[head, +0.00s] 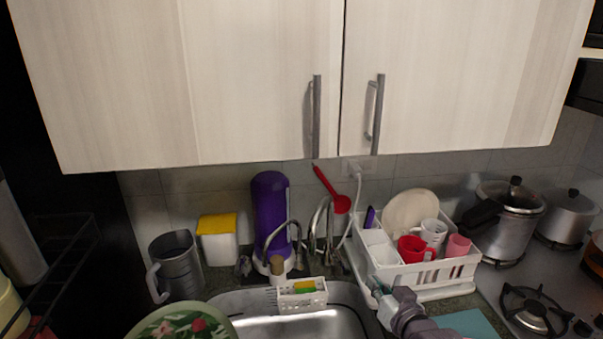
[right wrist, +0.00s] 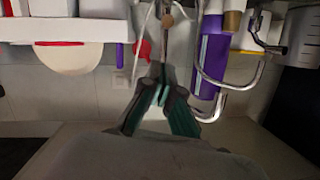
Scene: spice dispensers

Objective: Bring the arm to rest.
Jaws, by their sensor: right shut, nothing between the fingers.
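My right gripper (head: 380,290) is low in the head view, right of the sink and in front of the white dish rack. In the right wrist view the right gripper (right wrist: 160,88) has its green-lined fingers together at the tips, with nothing between them. The right arm comes up from the bottom edge of the head view. My left gripper is in neither view. No spice dispenser can be made out.
The dish rack (head: 434,272) holds cups and a plate. The sink (head: 310,327), faucets (head: 318,228) and purple water filter (head: 269,205) are left of the gripper. Pots (head: 512,212) and a stove (head: 545,290) are at right. Closed cupboards (head: 250,80) hang above.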

